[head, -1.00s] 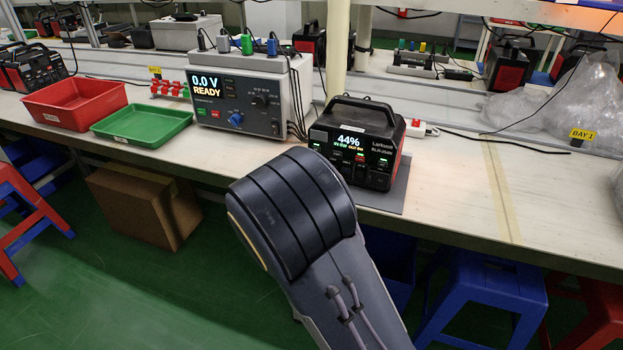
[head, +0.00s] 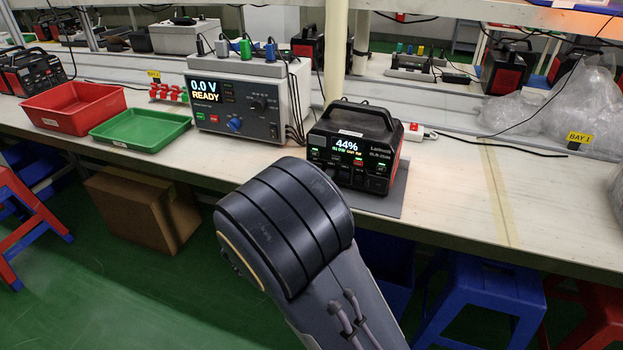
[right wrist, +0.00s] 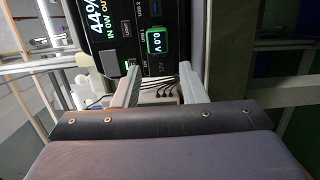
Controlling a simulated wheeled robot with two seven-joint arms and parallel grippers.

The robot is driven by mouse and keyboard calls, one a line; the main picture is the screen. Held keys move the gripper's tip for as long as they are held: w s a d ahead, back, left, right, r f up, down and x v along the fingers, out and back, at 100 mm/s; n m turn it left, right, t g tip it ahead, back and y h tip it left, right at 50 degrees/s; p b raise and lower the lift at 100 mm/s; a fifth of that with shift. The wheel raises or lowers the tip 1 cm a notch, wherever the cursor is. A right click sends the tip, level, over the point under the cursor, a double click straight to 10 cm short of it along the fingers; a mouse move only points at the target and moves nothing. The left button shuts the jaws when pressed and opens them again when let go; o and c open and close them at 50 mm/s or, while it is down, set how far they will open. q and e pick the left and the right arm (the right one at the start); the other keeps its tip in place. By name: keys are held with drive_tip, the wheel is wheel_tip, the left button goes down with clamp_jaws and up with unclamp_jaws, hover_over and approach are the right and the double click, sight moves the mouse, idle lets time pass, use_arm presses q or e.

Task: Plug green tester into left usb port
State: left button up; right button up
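The black power station (head: 350,140) stands on a grey mat on the bench, its front screen reading 44%. In the right wrist view, its panel fills the top, turned sideways. A small green tester (right wrist: 157,40) with a screen reading 0.0 V sits at that panel. Which port it is in, and how deep, I cannot tell. My right gripper (right wrist: 159,66) has its two fingers apart, the tester lying just beyond and between the tips, with no visible contact. In the head view my own arm hides this gripper. My left gripper is not in view.
A grey meter box (head: 250,98) reading 0.0 V READY stands left of the station, with several coloured plugs on top. Red (head: 72,108) and green (head: 140,130) trays lie further left. A white power strip (head: 414,133) is behind the station.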

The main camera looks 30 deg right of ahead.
drive_tip(key=v, duration=0.4)
drive_tip(key=shift+d, duration=0.1)
idle(0.3)
drive_tip(key=s+d+f+m+g+y, duration=0.2)
drive_tip(key=s+d+f+m+g, duration=0.1)
drive_tip(key=s+d+f+g, duration=0.25)
drive_tip(key=s+a+f+m+g+y, duration=0.2)
drive_tip(key=s+f+m+g+y, duration=0.15)
drive_tip(key=s+y, duration=0.85)
drive_tip(key=s+a+r+m+t+y, duration=0.2)
drive_tip(key=s+a+r+t+y, duration=0.35)
drive_tip(key=s+a, duration=0.25)
wheel_tip(320, 180, up, 22)
drive_tip(key=p, duration=2.1)
drive_tip(key=shift+a+n, duration=0.35)
